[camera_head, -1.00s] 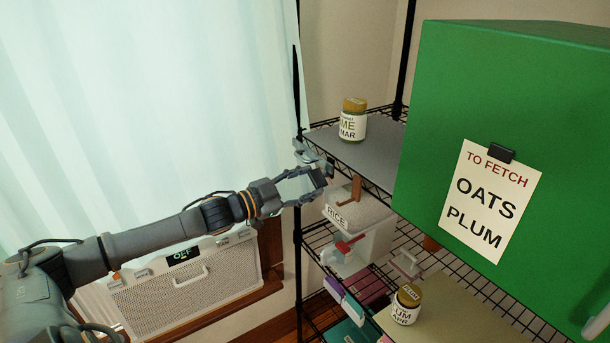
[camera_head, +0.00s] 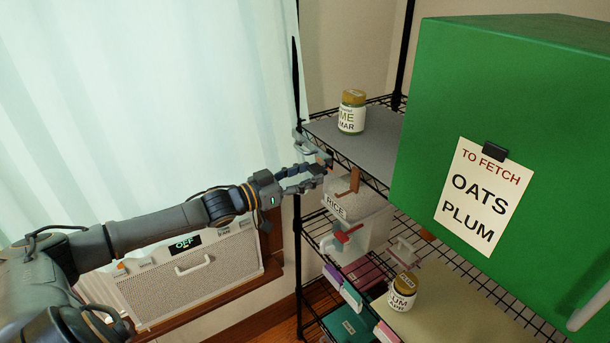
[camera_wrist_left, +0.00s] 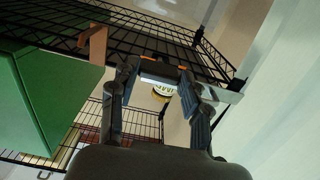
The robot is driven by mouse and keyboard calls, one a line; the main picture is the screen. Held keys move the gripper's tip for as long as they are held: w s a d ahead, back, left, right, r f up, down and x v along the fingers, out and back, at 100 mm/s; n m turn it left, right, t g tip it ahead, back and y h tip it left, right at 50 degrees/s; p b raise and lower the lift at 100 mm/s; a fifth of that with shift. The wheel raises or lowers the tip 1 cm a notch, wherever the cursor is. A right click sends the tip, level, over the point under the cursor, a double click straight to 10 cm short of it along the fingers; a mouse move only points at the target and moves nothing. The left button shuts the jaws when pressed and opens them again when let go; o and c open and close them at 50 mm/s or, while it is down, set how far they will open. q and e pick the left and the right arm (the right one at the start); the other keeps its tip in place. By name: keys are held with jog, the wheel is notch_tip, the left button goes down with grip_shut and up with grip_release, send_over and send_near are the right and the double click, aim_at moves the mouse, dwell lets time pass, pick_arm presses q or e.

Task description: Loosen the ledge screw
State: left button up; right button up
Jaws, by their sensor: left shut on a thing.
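My left gripper (camera_head: 318,171) is at the front left corner of the shelf unit, just below the upper ledge. Its fingers are closed in on a small dark part there, which I take to be the ledge screw; the fingers mostly hide it. In the left wrist view, a short grey bar, the screw (camera_wrist_left: 160,68), spans between the two fingertips (camera_wrist_left: 160,76), with orange at the tips. The grey ledge (camera_head: 368,150) carries a jar (camera_head: 352,112) and has a grey clamp-like piece at its near left corner. My right gripper is not in view.
A rice bin (camera_head: 358,222) with a brown handle stands under the ledge, close to the gripper. A green cabinet (camera_head: 430,110) with a fetch note (camera_head: 484,195) fills the right. A second jar (camera_head: 402,292) stands lower. A heater-like box (camera_head: 190,280) sits by the curtain.

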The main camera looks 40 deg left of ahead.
pick_arm(q)
jog(key=shift+r, duration=0.2)
jog(key=o, duration=1.1)
jog(key=shift+c, duration=0.2)
jog(key=shift+o, duration=0.5)
jog(key=shift+w+f, duration=0.15)
jog(key=v, duration=1.2)
